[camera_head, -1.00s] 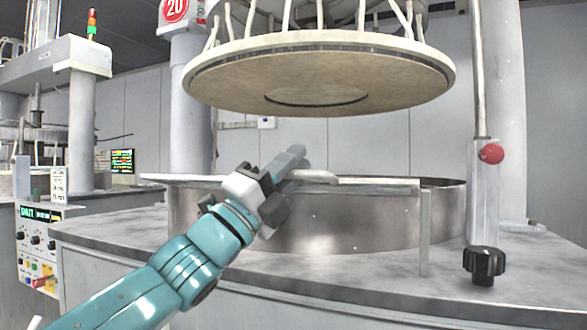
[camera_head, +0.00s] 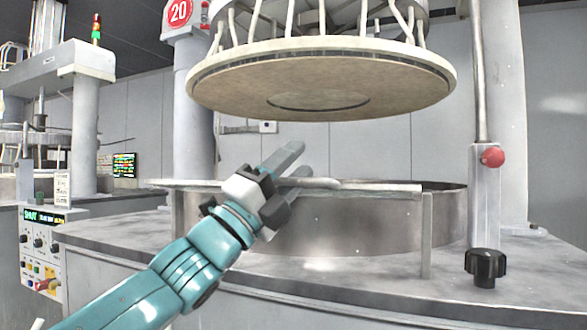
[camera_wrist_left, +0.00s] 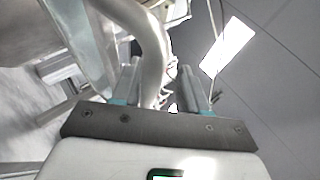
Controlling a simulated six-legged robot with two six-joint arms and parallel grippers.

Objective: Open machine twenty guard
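The machine guard (camera_head: 390,189) shows nearly edge-on as a thin pale panel across the front of the round metal basin (camera_head: 330,228). A rounded pale handle bar (camera_head: 322,183) lies along its upper edge. My left gripper (camera_head: 293,164) reaches in from the left at this bar, its two fingers apart. In the left wrist view the curved pale bar (camera_wrist_left: 150,48) passes between the fingers (camera_wrist_left: 160,82), with a gap beside the right finger. Contact cannot be told. My right gripper is not in view.
A large round plate (camera_head: 320,80) hangs above the basin. A red ball knob (camera_head: 491,157) and a black knob (camera_head: 485,264) stand at the right. A control panel (camera_head: 42,245) at the left reads SHUT. A red sign marked 20 (camera_head: 178,12) is on the machine column.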

